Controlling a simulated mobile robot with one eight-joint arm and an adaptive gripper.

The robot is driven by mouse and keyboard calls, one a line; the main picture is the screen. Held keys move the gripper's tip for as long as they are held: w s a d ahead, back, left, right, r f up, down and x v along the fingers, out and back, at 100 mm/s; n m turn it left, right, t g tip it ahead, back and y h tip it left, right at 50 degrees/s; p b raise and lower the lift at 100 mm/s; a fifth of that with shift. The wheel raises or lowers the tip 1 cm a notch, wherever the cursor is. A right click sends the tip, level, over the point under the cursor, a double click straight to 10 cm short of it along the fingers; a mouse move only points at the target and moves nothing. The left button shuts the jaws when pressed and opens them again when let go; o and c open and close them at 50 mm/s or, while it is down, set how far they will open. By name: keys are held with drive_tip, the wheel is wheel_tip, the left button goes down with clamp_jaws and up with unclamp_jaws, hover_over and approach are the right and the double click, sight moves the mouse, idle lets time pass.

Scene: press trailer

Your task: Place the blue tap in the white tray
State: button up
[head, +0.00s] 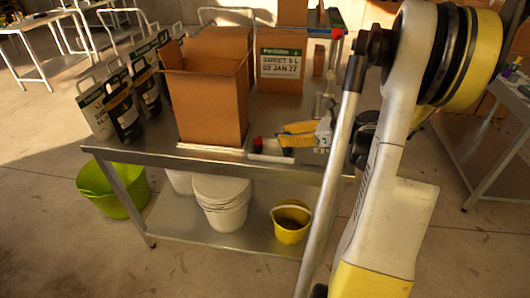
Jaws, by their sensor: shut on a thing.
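The white tray (269,157) is small and shallow. It lies on the metal table, to the right of the tall open cardboard box. My gripper (284,136) reaches in from the right with its yellow fingers over the tray's right part. It is shut on a small dark thing, which I take to be the blue tap (287,151), just below the fingers at the tray's right end. Its colour is hard to make out, and I cannot tell whether it touches the tray. A small red item (258,144) shows in the tray's left part.
The open cardboard box (212,105) stands close left of the tray. A labelled box (280,72) is behind, and several labelled pouches (122,105) stand at the left. White buckets (221,203) and a yellow bucket (291,222) sit on the lower shelf. The table's front edge (205,165) is clear.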

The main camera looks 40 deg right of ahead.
drive_tip(key=w+d+f+b, duration=0.1)
drive_tip(key=w+f, duration=0.1)
drive_tip(key=w, duration=0.1)
drive_tip(key=w+d+f+b, duration=0.1)
drive_tip(key=w+f, duration=0.1)
drive_tip(key=w, duration=0.1)
drive_tip(key=w+d+f+b, duration=0.1)
drive_tip(key=w+f, duration=0.1)
drive_tip(key=w, duration=0.1)
drive_tip(key=shift+w, duration=0.15)
drive_tip(key=shift+f+b, duration=1.05)
drive_tip(key=shift+f, duration=0.9)
drive_tip(key=shift+f, duration=0.15)
drive_tip(key=o, duration=0.8)
